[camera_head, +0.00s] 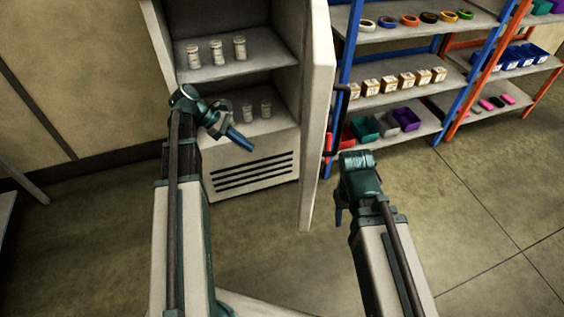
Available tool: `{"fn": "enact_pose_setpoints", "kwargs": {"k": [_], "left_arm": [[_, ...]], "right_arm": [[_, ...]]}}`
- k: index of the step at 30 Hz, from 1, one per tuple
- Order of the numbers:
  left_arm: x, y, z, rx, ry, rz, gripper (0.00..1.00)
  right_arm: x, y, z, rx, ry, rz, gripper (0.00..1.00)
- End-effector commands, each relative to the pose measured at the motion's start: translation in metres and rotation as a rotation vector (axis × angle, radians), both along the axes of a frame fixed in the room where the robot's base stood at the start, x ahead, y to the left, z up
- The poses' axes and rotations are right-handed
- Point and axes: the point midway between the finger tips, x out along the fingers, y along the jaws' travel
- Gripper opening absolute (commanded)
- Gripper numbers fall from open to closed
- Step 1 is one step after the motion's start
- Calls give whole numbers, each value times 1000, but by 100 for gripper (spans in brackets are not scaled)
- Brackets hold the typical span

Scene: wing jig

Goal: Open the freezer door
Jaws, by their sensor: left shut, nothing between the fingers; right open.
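The freezer (254,171) stands ahead with its inside showing. Its door (316,95) is swung open toward me, on the right side of the cabinet, seen nearly edge-on. A dark handle (333,120) shows on the door's right face. Several small white jars stand on the upper shelf (262,62) and lower down inside. My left gripper (244,142) is shut and empty, in front of the freezer's lower opening. My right gripper (340,215) is open, pointing down, to the right of the door's lower part; its fingers are small in view and hold nothing visible.
A blue-framed shelf rack (398,101) with tape rolls, small boxes and coloured bins stands right of the door. An orange-framed rack (493,86) stands beyond it. The tiled floor (490,210) at right is clear. A plain wall (75,70) is at left.

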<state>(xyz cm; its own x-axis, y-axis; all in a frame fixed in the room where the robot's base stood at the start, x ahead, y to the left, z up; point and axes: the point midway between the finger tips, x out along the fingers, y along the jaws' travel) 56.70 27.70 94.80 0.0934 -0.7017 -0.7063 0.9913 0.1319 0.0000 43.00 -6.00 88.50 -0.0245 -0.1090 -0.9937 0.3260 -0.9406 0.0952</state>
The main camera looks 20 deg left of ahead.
Motion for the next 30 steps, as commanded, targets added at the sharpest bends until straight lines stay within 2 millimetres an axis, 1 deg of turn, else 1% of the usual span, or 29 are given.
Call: {"fn": "enact_pose_setpoints", "kwargs": {"k": [4, 8, 15, 22, 23, 24, 30], "left_arm": [[0, -2, -3, -1, 2, 2, 0], [1, -11, -15, 0, 1, 0, 0], [4, -43, -49, 0, 1, -2, 0], [8, -72, -77, 0, 0, -3, 0], [9, -76, -77, 0, 0, -3, 0], [10, -83, -71, 0, 1, -4, 0], [13, -104, -71, 1, 1, -2, 0]], "right_arm": [[0, 0, -3, 0, 0, 0, 50], [0, 0, -15, 0, 0, 0, 50], [0, 0, -49, 0, 0, 0, 50], [0, 0, -77, 0, 0, 0, 50], [0, 0, -77, 0, 0, 0, 50], [0, 0, -71, 0, 0, 0, 50], [0, 0, -71, 0, 0, 0, 50]]}}
